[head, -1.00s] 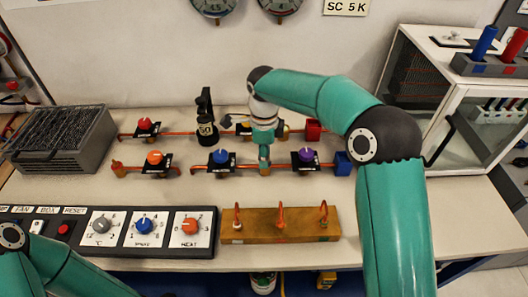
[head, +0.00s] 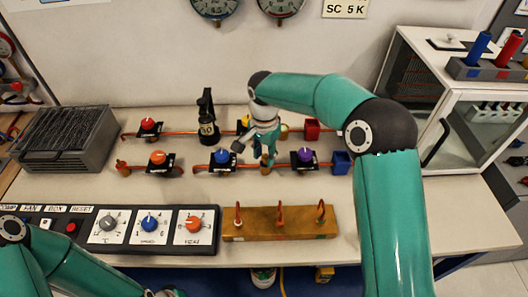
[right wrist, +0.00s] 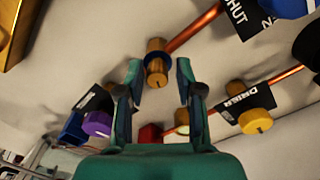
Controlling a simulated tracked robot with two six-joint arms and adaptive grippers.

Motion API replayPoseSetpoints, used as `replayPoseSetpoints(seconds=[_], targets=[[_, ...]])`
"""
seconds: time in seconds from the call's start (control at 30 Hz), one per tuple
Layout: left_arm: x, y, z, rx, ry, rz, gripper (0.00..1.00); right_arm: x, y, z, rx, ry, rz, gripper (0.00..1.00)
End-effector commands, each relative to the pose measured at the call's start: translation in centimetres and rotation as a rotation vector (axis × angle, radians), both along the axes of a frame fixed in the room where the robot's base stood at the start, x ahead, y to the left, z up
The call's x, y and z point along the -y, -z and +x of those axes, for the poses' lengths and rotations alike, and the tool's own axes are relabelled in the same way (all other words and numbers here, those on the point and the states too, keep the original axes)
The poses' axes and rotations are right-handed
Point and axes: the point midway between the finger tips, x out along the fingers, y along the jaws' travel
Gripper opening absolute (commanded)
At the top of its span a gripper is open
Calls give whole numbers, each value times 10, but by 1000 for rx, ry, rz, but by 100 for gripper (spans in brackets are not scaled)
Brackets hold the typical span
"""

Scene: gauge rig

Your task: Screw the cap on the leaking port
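My right gripper (head: 262,148) is over the middle of the bench, at the right end of the pipe with the blue-knobbed valve (head: 222,157). In the right wrist view its two fingers (right wrist: 160,82) are spread, with a gap on each side of a brass fitting (right wrist: 156,62) with a dark ring. The fitting sits at the end of a copper pipe (right wrist: 193,28). I cannot tell whether its brass end is a separate cap or the port itself. My left arm (head: 75,275) is at the lower left; its gripper barely shows at the bottom edge.
An orange-knobbed valve (head: 157,158), a red one (head: 148,124) and a purple one (head: 304,155) stand around. A black upright tool (head: 208,120) stands behind.

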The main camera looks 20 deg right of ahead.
Motion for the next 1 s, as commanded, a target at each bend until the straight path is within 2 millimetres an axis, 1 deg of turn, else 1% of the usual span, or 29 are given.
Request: replayPoseSetpoints(seconds=[0.03, 0.27, 0.5, 0.6, 0.77, 0.8, 0.97, 1.0], targets=[[0, -3, 0, 0, 0, 0, 0, 0, -1, 0, 0, -47, 0, 36], [0, -8, 0, 0, 0, 0, 0, 0, -1, 0, -1, -201, 0, 36], [0, -16, 0, 0, 0, 0, 0, 0, -1, 0, 0, -482, 0, 36], [0, -16, 0, 0, 0, 0, 0, 0, 0, 0, 0, -532, 0, 36], [0, -16, 0, 0, 0, 0, 0, 0, 0, 0, 0, -537, 0, 36], [0, -16, 0, 0, 0, 0, 0, 0, 0, 0, 0, -537, 0, 34], [0, -16, 0, 0, 0, 0, 0, 0, 0, 0, 1, -535, 1, 8], [0, -16, 0, 0, 0, 0, 0, 0, 0, 0, 1, -535, 1, 1]])
